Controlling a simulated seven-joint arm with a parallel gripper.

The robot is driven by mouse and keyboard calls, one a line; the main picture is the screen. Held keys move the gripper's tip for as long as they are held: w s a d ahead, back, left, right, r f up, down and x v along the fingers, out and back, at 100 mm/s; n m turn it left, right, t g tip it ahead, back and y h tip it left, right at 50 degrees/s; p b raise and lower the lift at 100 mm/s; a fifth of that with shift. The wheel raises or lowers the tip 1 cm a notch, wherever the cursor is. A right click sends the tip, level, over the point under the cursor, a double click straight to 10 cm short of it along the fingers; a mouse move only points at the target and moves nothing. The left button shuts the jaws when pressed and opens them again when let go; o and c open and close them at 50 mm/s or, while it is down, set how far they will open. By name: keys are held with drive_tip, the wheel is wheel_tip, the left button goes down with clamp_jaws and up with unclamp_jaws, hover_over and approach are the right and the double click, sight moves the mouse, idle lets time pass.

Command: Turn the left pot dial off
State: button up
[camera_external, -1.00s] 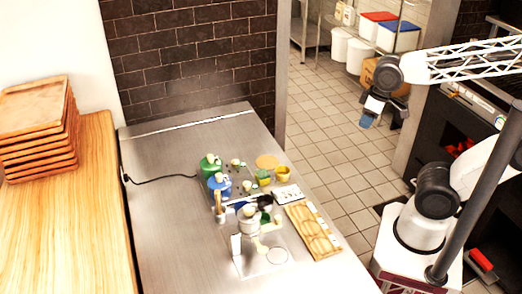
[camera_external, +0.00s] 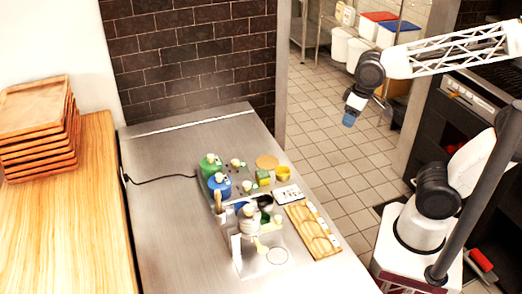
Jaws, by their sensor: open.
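On the steel counter (camera_external: 170,215) stand a green pot (camera_external: 209,166) and a blue pot (camera_external: 219,184), close together with pale knobs on top. Small pale dials (camera_external: 237,163) show on the dark plate to the right of the pots. They are too small to tell which dial belongs to which pot or how they are turned. My gripper (camera_external: 351,117) is up in the air to the right of the counter, over the tiled floor, well away from the pots. It is open and appears empty.
A wooden board (camera_external: 313,232) lies along the counter's right edge. A white pale-topped vessel (camera_external: 250,222), a yellow cup (camera_external: 283,171) and small containers crowd the middle. A cable (camera_external: 165,178) runs left from the pots. Stacked trays (camera_external: 40,130) stand far left. The counter's left part is clear.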

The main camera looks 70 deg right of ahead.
drive_tip(key=w+a+f+m+g, duration=0.1)
drive_tip(key=w+a+m, duration=0.1)
drive_tip(key=w+a, duration=0.45)
drive_tip(key=w+a+f+m, duration=0.1)
drive_tip(key=w+a+f, duration=0.15)
drive_tip(key=w, duration=0.65)
drive_tip(key=m+g, duration=0.1)
drive_tip(key=m, duration=0.2)
hover_over(247, 184)
drive_tip(key=f, duration=0.7)
drive_tip(key=shift+d+f, duration=0.3)
drive_tip(key=shift+f, duration=0.05)
drive_tip(key=shift+w+a+f, duration=0.1)
drive_tip(key=shift+a+f, duration=0.05)
drive_tip(key=shift+a, duration=0.05)
drive_tip(key=shift+f, duration=0.15)
drive_tip(key=shift+f, duration=3.75)
drive_tip(key=c, duration=0.9)
